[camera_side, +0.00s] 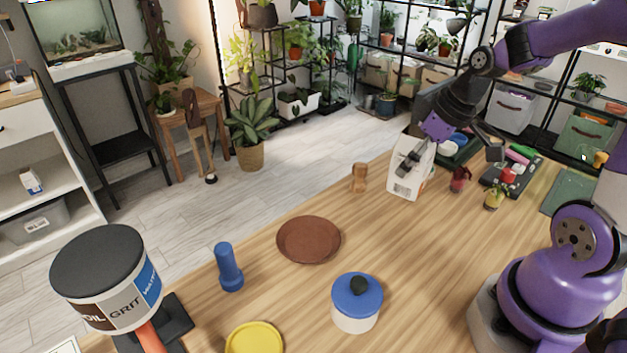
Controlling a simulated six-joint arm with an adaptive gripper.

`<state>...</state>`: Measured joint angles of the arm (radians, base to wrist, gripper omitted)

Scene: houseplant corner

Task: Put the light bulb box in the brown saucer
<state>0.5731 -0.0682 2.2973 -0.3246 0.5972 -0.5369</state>
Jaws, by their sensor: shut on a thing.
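A white box (403,187), which looks like the light bulb box, stands upright toward the far side of the wooden table. My gripper (416,160) reaches down to it from the upper right and is shut on it. One dark finger lies across the box's front face; the other finger is partly hidden behind the box. I cannot tell whether the box's bottom touches the table. The brown saucer (309,240) lies flat and empty near the middle of the table, to the left of and nearer than the box.
A blue-lidded white pot (357,312), a blue flashlight-like object (229,270) and a yellow saucer (254,341) surround the saucer's near side. Small jars (460,180) and a dark tray (511,178) are right of the box.

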